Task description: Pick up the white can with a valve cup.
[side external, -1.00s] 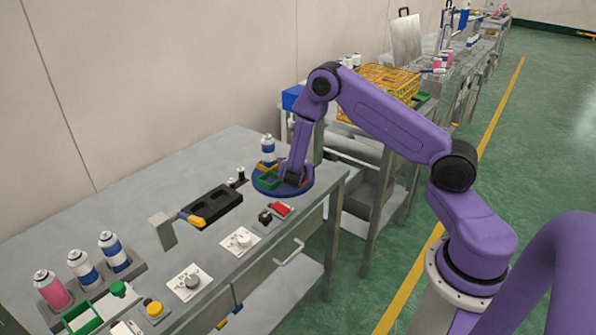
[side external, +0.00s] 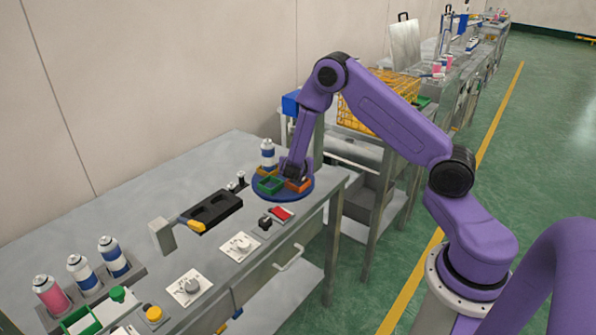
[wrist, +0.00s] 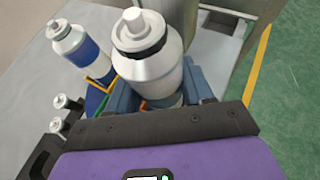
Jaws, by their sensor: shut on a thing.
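The white can with a valve cup (wrist: 148,70) stands between the blue fingers of my gripper (wrist: 162,94) in the wrist view. The fingers are shut around its body; its white top and dark ring point up toward the camera. In the side view my gripper (side external: 294,170) is over the right part of the blue round turntable (side external: 268,194), and it hides the held can. Another white can with a blue band (side external: 267,153) stands at the turntable's back left; it also shows at the left of the wrist view (wrist: 79,48).
On the turntable are a green holder (side external: 269,186) and an orange holder (side external: 299,186). A black fixture (side external: 213,209) lies to the left on the grey bench (side external: 150,190). Several cans stand in a rack (side external: 128,275) at the front left. A yellow basket (side external: 366,118) is behind.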

